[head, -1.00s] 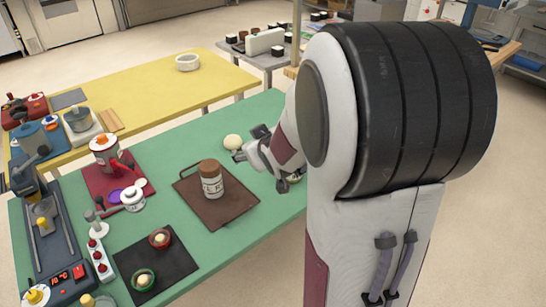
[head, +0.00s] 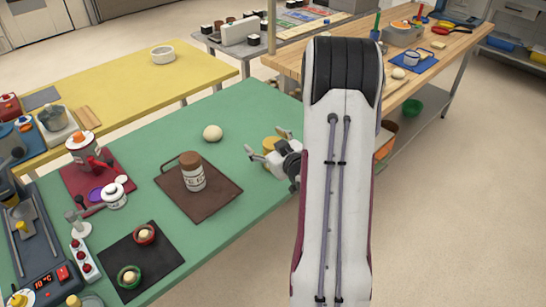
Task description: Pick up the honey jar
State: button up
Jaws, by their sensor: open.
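The honey jar (head: 194,176) stands upright on a brown tray (head: 212,209) on the green table. It has a brown lid and a pale label with dark letters too small to read. My gripper (head: 250,155) is open and empty, to the right of the jar and apart from it, over the table's right part. Its fingers point left, toward the jar's side. My arm comes in from the lower right and hides part of the table's right edge.
A pale round ball (head: 212,133) lies behind the tray. A yellow round thing (head: 271,143) sits behind my gripper, partly hidden. A black mat (head: 150,270) with two small bowls lies in front of the tray. Bare green table separates tray and gripper.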

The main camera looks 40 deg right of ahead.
jog(key=s+d+f+t, duration=0.1)
jog(key=f, duration=0.1)
jog(key=s+d+f+m, duration=0.1)
jog(key=s+f, duration=0.1)
jog(key=s+d+f+m+t, duration=0.1)
jog(key=s+f, duration=0.1)
jog(key=shift+s+t, duration=0.25)
jog(key=shift+t, duration=0.05)
jog(key=shift+s+a+f, duration=0.1)
jog(key=shift+s+f, duration=0.35)
jog(key=shift+s, duration=0.05)
jog(key=shift+w, duration=0.1)
jog(key=shift+x, duration=1.25)
jog(key=shift+x, duration=2.55)
jog(key=shift+a+r, duration=0.1)
jog(key=shift+a, duration=0.05)
jog(key=c, duration=1.6)
